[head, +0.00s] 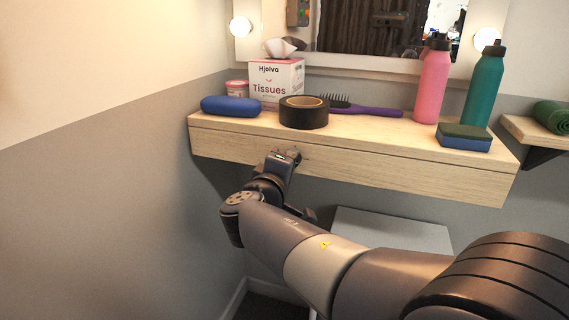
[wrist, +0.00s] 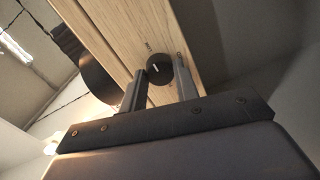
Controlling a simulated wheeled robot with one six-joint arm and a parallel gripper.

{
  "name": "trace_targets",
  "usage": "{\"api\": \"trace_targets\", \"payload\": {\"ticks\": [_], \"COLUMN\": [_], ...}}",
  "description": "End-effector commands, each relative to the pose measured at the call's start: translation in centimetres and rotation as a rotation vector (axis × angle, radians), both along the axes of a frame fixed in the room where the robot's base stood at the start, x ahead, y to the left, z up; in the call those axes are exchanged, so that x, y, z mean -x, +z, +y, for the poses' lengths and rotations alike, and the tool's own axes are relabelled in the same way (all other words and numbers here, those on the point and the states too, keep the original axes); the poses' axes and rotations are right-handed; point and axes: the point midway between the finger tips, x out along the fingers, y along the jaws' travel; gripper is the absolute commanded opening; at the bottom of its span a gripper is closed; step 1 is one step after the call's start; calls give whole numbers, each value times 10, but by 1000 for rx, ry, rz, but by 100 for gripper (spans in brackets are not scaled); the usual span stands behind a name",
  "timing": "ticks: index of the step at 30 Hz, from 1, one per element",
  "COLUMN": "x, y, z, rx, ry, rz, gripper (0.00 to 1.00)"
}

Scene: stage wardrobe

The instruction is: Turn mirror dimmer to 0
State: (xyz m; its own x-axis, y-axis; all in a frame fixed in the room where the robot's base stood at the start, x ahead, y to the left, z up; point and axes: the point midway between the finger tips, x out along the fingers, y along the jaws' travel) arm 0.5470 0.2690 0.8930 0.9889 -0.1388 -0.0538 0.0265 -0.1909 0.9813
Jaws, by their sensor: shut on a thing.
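The mirror dimmer is a small black round knob (wrist: 159,68) with a light pointer mark, on the wooden front of the shelf in the wrist view. Small dark lettering stands beside it, too small to read. My gripper (wrist: 160,84) has one finger on each side of the knob and is shut on it. In the head view my gripper (head: 296,158) is at the shelf's front face, below the black tape roll, and hides the knob. The lit mirror (head: 345,62) stands above the shelf.
The wooden shelf (head: 400,168) carries a blue case (head: 230,106), a tissue box (head: 276,84), black tape (head: 303,112), a purple brush (head: 365,109), a pink bottle (head: 432,85), a teal bottle (head: 484,88) and a sponge (head: 464,137). A grey-topped stool (head: 392,230) is below.

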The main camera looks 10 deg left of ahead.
Motion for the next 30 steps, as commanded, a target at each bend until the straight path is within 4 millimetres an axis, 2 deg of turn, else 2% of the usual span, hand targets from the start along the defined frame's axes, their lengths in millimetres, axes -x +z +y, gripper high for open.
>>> {"api": "trace_targets", "payload": {"ticks": [1, 30], "x": [0, -1], "y": [6, 10], "z": [2, 3], "rx": [43, 956], "ry": [5, 0], "rz": [-2, 122], "gripper": [7, 7]}}
